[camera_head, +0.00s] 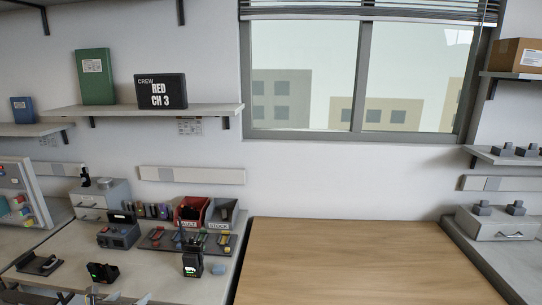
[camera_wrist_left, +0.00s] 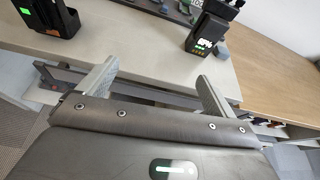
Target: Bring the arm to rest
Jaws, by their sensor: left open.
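My left gripper (camera_wrist_left: 158,72) is open and empty in the left wrist view, its two fingers apart in front of the bench edge. In the head view only a small part of the left gripper (camera_head: 92,296) shows at the bottom edge, low at the left. A black radio with a green-lit screen (camera_head: 193,260) stands upright on the left bench; it also shows in the wrist view (camera_wrist_left: 207,36), beyond the fingers. A dark charger with a green light (camera_head: 102,272) sits left of it and also shows in the wrist view (camera_wrist_left: 48,18). My right gripper is out of view.
The bench holds a red bin (camera_head: 191,211), a grey stock bin (camera_head: 222,214), a dark device (camera_head: 118,232) and an empty-looking black cradle (camera_head: 40,263). A bare wooden table (camera_head: 350,262) stands to the right.

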